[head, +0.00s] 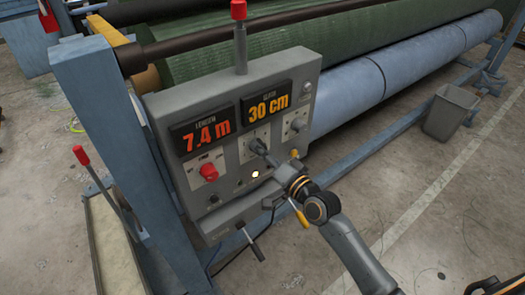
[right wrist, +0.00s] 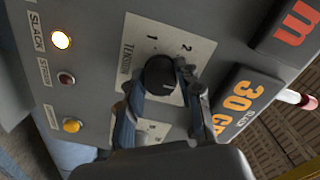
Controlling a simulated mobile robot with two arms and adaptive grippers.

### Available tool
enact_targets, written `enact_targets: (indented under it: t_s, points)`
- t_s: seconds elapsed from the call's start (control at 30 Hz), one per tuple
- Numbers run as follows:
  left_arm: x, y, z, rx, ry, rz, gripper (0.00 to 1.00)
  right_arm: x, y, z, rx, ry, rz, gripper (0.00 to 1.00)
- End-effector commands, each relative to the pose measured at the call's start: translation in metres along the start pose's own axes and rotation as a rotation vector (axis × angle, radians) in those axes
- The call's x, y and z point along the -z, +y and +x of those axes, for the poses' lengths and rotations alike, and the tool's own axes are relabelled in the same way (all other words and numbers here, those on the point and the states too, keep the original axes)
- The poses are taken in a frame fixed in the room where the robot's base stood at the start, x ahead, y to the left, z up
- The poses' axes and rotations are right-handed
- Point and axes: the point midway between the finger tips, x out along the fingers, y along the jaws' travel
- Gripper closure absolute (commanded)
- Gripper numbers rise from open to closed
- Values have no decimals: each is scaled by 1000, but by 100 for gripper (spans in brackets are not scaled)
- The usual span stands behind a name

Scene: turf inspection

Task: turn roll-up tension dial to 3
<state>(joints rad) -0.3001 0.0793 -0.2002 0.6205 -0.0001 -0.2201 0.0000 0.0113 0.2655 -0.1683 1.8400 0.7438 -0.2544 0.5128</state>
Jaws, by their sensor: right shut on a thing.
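The tension dial (right wrist: 160,72) is a black round knob on a white plate (right wrist: 197,50) lettered "Tension". The numerals 1 and 2 show on the plate; the rest of the scale is covered by my fingers, and I cannot read the dial's pointer. My right gripper (right wrist: 158,86) is shut on the dial, one finger on each side. In the head view my right gripper (head: 258,147) reaches the grey control panel (head: 235,168) below the two displays and hides most of the dial. My left gripper is not in view.
The panel bears displays (head: 206,137) reading 7.4 m and 30 cm, a red knob (head: 208,171), another dial (head: 297,125), a lit lamp (head: 255,174) and levers (head: 250,243) along its lower edge. Green turf rolls (head: 240,50) lie behind. A grey bin (head: 450,112) stands right.

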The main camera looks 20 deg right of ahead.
Motion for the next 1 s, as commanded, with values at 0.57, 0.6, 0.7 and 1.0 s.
enact_targets:
  t_s: [0.57,0.6,0.7,1.0]
  points:
    - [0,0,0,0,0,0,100,1,0,0,1,2,0,42]
    - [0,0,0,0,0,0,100,1,0,0,1,2,0,42]
    - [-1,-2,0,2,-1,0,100,0,0,0,1,1,0,42]
    - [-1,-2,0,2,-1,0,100,-1,1,-34,-2,-2,-2,42]
